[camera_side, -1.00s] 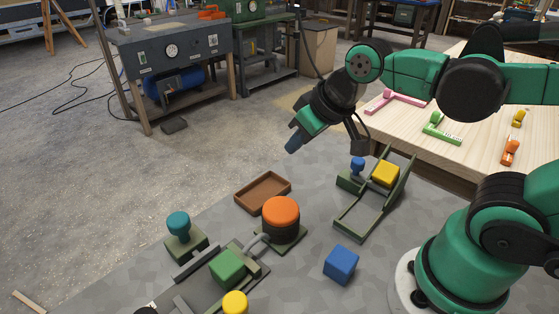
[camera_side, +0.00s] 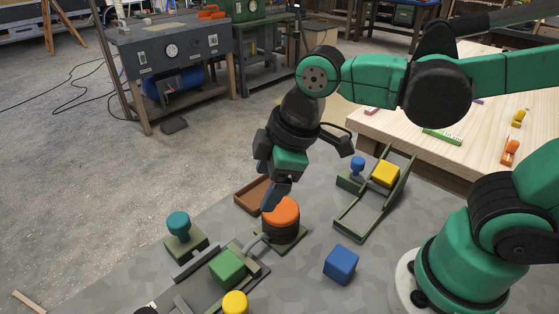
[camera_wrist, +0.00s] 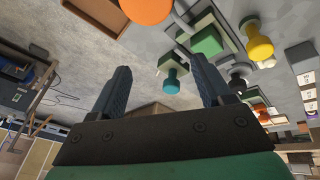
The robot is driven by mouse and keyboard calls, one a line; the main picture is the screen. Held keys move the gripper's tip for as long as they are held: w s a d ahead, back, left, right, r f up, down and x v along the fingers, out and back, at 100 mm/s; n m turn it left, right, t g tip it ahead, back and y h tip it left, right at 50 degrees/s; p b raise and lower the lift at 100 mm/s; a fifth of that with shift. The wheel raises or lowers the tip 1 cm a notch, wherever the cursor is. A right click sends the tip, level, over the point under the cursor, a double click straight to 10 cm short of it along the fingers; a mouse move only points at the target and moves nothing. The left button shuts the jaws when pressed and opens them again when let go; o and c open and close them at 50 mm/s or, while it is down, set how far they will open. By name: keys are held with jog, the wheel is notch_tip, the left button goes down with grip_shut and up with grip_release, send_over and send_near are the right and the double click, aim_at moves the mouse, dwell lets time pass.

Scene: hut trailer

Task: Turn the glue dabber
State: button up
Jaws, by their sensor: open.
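No part is clearly marked as the glue dabber, and I cannot tell which one it is. A round orange-topped drum (camera_side: 281,212) stands on a green base, with a grey curved pipe beside it. A teal knob (camera_side: 178,223) stands upright on a green block to its left; it also shows in the wrist view (camera_wrist: 171,82). My gripper (camera_side: 270,198) points down just above and behind the orange top, overlapping its edge in the side view; contact is unclear. In the wrist view its two fingers (camera_wrist: 162,82) are apart with nothing between them.
A brown tray (camera_side: 250,198) sits behind the drum. A green block (camera_side: 228,266), a yellow knob (camera_side: 235,302) and a blue cube (camera_side: 341,264) are in front. A green frame (camera_side: 368,205) with a yellow cube and a blue knob stands right. Grey floor is free at left.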

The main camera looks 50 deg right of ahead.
jog(key=s+a+f+n+g, duration=0.1)
jog(key=s+a+n+g, duration=0.2)
jog(key=a+n, duration=0.55)
jog(key=n+g+h, duration=0.1)
jog(key=n, duration=0.5)
send_over(234, 303)
jog(key=shift+f, duration=3.4)
grip_shut()
